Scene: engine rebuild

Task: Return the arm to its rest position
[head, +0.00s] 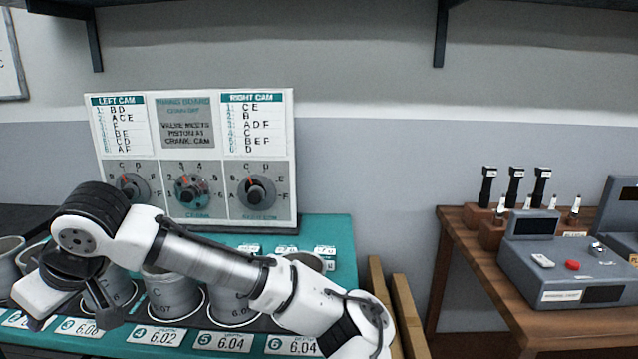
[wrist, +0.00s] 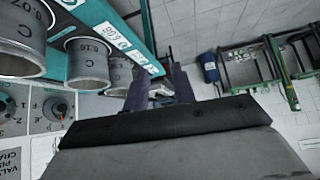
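My arm reaches from the lower right to the left across the front of the teal bench (head: 338,245) in the head view. My gripper (head: 42,312) is at its left end, low over the front edge of the bench; its fingertips are hard to make out there. In the wrist view my gripper (wrist: 162,88) shows two dark fingers standing apart, with nothing held between them. Grey cylinders marked with letters and sizes, one of them (wrist: 88,62), are close by on the left of that view.
Behind the bench stands a timing board (head: 190,120) with three dials. Number plates (head: 168,336) line the bench front. A wooden table (head: 470,250) at right holds a grey device (head: 560,265) and black-handled tools (head: 514,185). Wooden planks (head: 408,315) stand between bench and table.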

